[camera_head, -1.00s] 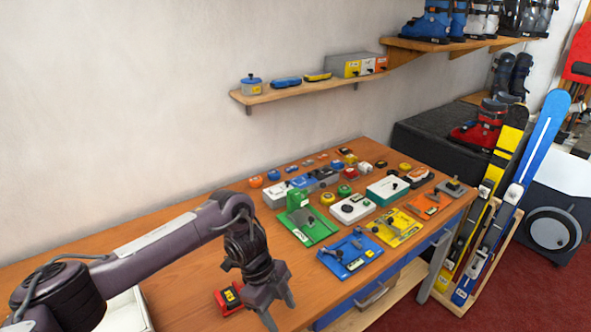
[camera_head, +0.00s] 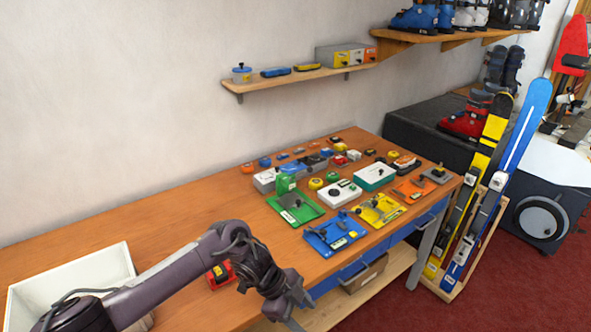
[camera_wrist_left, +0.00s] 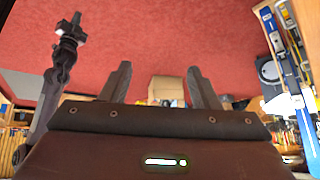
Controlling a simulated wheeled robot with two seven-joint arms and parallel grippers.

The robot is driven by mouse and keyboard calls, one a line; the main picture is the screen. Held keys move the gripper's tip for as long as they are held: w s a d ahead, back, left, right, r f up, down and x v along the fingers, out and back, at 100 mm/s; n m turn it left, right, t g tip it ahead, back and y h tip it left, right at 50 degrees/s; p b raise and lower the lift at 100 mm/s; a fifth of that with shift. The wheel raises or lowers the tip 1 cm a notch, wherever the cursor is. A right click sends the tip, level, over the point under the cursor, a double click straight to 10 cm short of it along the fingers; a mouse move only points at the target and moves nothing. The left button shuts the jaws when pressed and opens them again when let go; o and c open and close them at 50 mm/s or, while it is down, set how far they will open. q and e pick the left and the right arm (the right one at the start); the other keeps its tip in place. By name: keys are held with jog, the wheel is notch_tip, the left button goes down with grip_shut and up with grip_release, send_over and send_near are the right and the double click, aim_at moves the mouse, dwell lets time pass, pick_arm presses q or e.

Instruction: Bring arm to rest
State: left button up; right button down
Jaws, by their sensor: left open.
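My left gripper (camera_head: 303,310) hangs past the front edge of the wooden bench (camera_head: 140,205), its fingers pointing down and to the right. In the left wrist view its two fingers (camera_wrist_left: 159,69) stand wide apart with nothing between them. Red floor and a cardboard box (camera_wrist_left: 167,89) show beyond them. A dark jointed arm, which looks like my right arm (camera_wrist_left: 60,65), stands at the left of the left wrist view. Its end is too small to tell its jaws. The right arm is not in the head view.
A white tray (camera_head: 127,262) is at the left. Colored fixture plates, such as the blue one (camera_head: 335,233), and several small parts fill the right half. Skis (camera_head: 505,165) stand beyond the bench.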

pick_arm(q)
notch_tip(320, 180, down, 18)
jog(key=s+r+n+t+h+b, duration=0.15)
jog(key=n+t, duration=0.25)
jog(key=n, duration=0.4)
jog(key=s+a+f+n+t+b, duration=0.1)
jog(key=s+a+f+n, duration=0.1)
jog(key=f, duration=0.4)
jog(key=s+a+f+n+t, duration=0.1)
jog(key=s+a+f+n, duration=0.15)
jog(key=f, duration=0.35)
jog(key=s+a+f+n+g+y+b, duration=0.1)
jog(key=s+a+f+n+y, duration=0.15)
jog(key=s+a+f, duration=0.55)
jog(key=s+a+f+n+y, duration=0.2)
jog(key=s+a+f+y, duration=0.15)
jog(key=s+f, duration=0.4)
jog(key=s+a+f+n, duration=0.1)
jog(key=s+a, duration=0.1)
jog(key=s, duration=0.4)
jog(key=s+a+f+n+g+y, duration=0.1)
jog(key=s+a, duration=0.2)
jog(key=s, duration=0.4)
jog(key=s+a+f+g+y+b, duration=0.1)
jog(key=s+a, duration=0.2)
jog(key=s, duration=0.3)
jog(key=shift+s+a+f+n, duration=0.15)
jog(key=shift+s+a+n, duration=0.15)
jog(key=shift+n, duration=0.1)
jog(key=shift+d, duration=0.1)
